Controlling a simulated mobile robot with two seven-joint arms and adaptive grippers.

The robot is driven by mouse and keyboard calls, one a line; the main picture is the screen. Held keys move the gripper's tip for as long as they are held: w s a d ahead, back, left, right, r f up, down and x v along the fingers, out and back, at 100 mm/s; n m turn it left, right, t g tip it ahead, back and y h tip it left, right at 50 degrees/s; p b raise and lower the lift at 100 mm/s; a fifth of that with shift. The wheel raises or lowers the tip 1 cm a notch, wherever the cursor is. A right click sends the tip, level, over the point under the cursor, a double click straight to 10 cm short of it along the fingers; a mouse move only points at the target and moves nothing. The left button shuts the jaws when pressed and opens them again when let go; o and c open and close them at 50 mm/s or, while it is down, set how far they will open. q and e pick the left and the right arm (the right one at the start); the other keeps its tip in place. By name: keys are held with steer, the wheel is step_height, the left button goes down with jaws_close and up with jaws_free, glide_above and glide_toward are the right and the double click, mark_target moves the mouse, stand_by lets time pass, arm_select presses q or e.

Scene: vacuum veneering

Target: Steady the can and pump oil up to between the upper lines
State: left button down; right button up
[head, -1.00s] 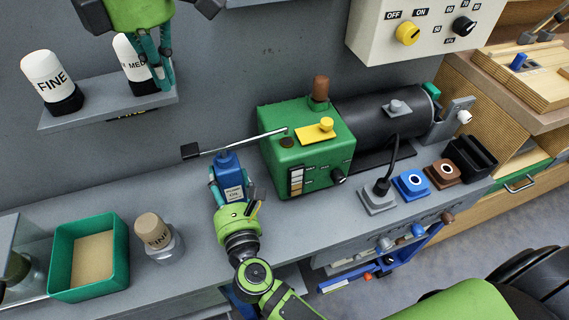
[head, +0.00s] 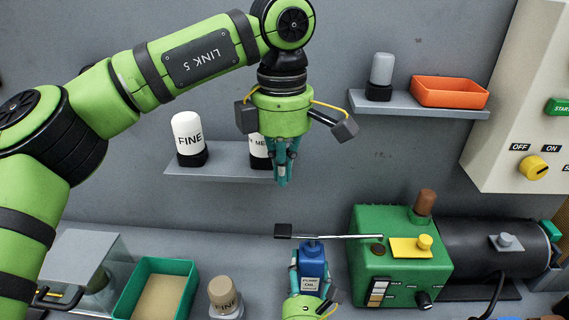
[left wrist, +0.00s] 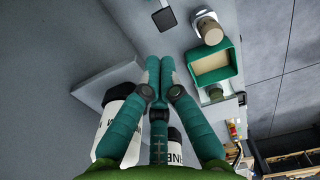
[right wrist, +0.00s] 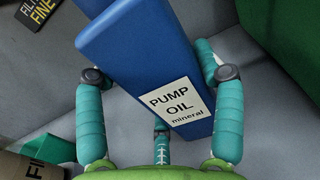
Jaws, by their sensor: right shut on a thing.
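My right gripper (head: 309,283) is shut around the can's sides.
The lower shelf (head: 215,172) with FINE (head: 188,135) and a second white bottle (head: 258,150) is beside my left gripper. A green tray (head: 125,295) and a tan-capped FINE bottle (head: 223,292) stand left of the can. An orange tray (head: 450,92) is on the upper shelf.

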mark_target(282, 226)
arm_select(q)
step_height(282, 226, down, 10)
steer(key=shift+f, duration=0.1)
stand_by(0.4)
steer(key=shift+f, duration=0.9)
step_height(282, 226, up, 14)
steer(key=shift+r, duration=0.15)
stand_by(1.1)
steer(key=shift+d+r, duration=0.1)
steer(key=shift+r, duration=0.75)
